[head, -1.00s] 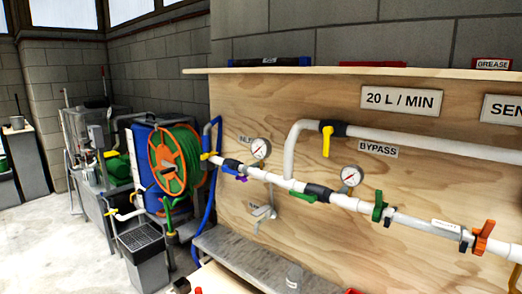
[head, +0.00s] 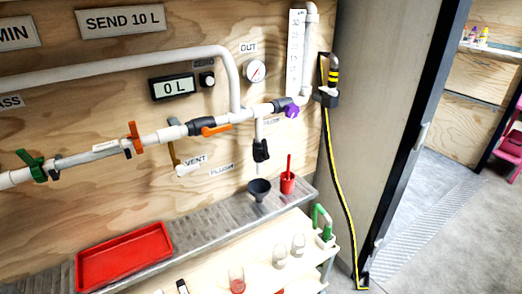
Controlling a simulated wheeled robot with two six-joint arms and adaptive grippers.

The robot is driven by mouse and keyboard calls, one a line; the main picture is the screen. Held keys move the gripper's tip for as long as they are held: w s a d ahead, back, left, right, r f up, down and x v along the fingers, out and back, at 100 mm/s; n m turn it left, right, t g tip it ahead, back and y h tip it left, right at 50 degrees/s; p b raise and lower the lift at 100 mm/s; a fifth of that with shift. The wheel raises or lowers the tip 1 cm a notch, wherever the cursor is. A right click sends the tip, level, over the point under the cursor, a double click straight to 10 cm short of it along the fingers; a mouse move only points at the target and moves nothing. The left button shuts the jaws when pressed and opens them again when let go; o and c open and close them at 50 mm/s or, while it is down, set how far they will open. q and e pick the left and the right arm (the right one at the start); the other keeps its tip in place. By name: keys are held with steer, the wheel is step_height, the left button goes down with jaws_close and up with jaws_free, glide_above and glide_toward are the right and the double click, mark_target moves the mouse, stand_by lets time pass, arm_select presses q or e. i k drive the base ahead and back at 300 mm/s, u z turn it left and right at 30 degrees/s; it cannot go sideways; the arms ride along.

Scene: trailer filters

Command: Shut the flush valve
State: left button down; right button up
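A black valve (head: 261,150) sits on a short white pipe that drops from the main line at the right of the wood panel. Neither of my grippers is in the head view.
The main line carries an orange-handled valve (head: 208,128) and a purple-handled valve (head: 291,110). A display (head: 173,88) reads 0 L. A cart (head: 256,264) with glassware stands in front.

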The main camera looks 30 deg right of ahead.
mark_target(265, 155)
steer(key=k, duration=0.5)
steer(key=z, duration=1.6)
steer(key=i, duration=1.05)
steer(key=u, duration=2.35)
